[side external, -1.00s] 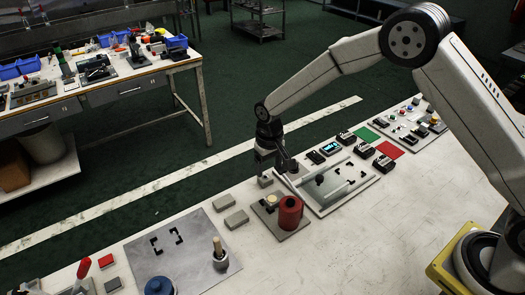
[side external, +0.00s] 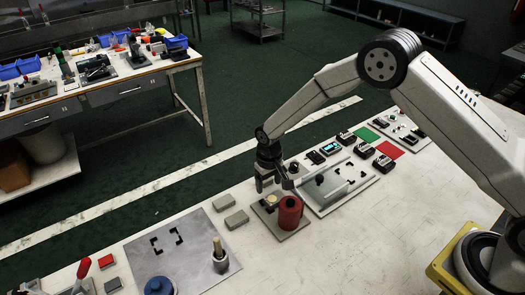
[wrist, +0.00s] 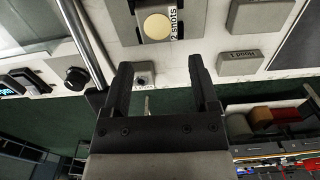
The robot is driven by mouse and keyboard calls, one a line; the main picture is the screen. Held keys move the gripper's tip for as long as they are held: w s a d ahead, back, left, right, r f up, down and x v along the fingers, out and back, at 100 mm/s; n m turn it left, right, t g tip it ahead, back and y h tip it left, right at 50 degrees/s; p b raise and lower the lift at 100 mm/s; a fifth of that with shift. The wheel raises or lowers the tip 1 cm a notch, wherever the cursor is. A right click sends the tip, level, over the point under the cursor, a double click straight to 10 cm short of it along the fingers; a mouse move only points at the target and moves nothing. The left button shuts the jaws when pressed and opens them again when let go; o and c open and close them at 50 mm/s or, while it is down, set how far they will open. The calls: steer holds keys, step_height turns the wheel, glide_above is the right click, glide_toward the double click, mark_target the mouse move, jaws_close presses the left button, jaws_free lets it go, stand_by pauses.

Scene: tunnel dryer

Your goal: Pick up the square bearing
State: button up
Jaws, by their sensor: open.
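A small light-grey square block with a dark round hole, which looks like the square bearing (wrist: 143,82), lies on the white table in the wrist view. It appears between my gripper's fingers (wrist: 161,68), nearer the left one, with a gap to the right one. My gripper is open and holds nothing. In the side view my gripper (side external: 266,186) is low over the table, just behind the plate with the red cylinder. The fingers largely hide the bearing there, so I cannot tell if they touch it.
A grey plate (side external: 292,234) carries a red cylinder (side external: 290,212) and a pale disc (wrist: 157,27). Two grey blocks (side external: 237,219) (side external: 223,202) lie to the left. A framed plate with a rod (side external: 336,192) stands close right.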

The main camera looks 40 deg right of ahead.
mark_target(272, 202)
steer(key=shift+f, duration=2.4)
jaws_close()
